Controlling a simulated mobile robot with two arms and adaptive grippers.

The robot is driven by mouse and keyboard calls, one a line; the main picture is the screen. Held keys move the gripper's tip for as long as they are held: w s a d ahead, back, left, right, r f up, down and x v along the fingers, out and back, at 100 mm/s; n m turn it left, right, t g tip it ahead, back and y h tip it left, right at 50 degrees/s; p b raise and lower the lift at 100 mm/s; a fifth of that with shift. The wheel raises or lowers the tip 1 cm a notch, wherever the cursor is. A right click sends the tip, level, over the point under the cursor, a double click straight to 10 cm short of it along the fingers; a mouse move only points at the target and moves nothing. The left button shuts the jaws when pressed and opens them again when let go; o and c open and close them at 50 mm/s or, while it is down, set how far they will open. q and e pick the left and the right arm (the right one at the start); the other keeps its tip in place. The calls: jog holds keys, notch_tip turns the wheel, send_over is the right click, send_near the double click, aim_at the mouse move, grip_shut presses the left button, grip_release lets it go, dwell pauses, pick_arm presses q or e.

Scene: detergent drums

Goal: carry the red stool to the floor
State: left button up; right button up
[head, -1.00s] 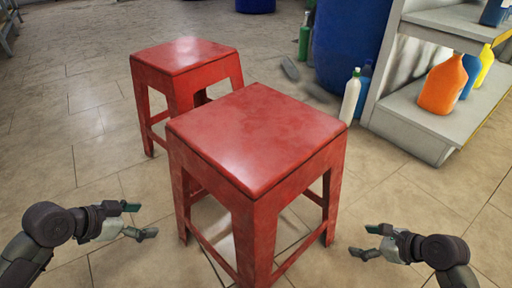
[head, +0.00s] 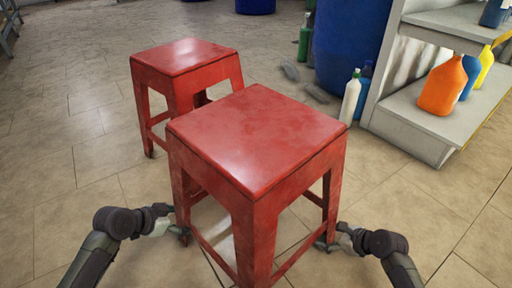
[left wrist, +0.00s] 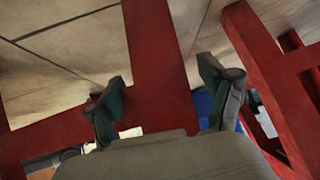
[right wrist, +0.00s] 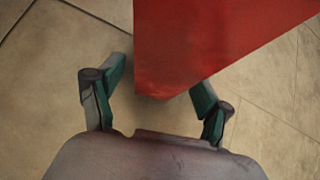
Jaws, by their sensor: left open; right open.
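The near red stool (head: 258,138) stands upright on the tiled floor (head: 80,215) in the head view. A second red stool (head: 186,60) stands behind it to the left. My left gripper (head: 182,222) is at the near stool's left leg, its fingers open on either side of a red leg (left wrist: 155,60) in the left wrist view. My right gripper (head: 326,243) is low by the stool's right leg. In the right wrist view its open fingers (right wrist: 155,95) are on either side of the end of a red part (right wrist: 190,40). I cannot tell whether the fingers touch the stool.
A grey shelf (head: 410,112) with an orange bottle (head: 442,87) and others stands at the right. A blue drum (head: 350,45), a white bottle (head: 350,98) and a green bottle (head: 304,40) are behind the stools.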

pick_arm(q)
jog(key=c, duration=1.5)
pick_arm(e)
jog(key=c, duration=1.5)
pick_arm(q)
grip_shut()
jog(key=shift+r, duration=0.1)
pick_arm(e)
jog(key=shift+r, duration=0.1)
